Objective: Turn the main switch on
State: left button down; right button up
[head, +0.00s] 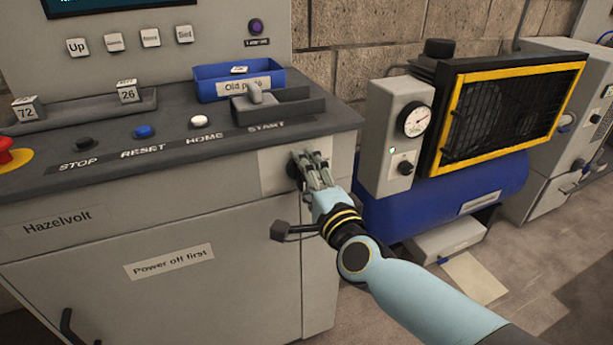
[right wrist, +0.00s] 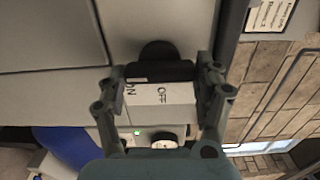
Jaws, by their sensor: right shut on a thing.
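The main switch is a dark knob (right wrist: 158,62) on a pale plate (head: 270,172) on the front of the grey cabinet, below the word START. The plate carries the labels ON and OFF (right wrist: 160,93), which show in the right wrist view. My right gripper (head: 302,166) reaches the knob from the front, and its two fingers sit on either side of the knob's bar, shut on it. The fingers hide much of the knob in the head view. I cannot tell which label the knob points to. My left gripper is not in view.
Above the switch, the console top holds a red emergency button (head: 8,152), several push buttons, a blue tray (head: 238,84) and a lever (head: 262,96). A dark latch handle (head: 283,231) sticks out below the gripper. A blue compressor tank (head: 480,190) stands to the right.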

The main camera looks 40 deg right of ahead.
jog(key=o, duration=1.2)
jog(key=v, duration=1.2)
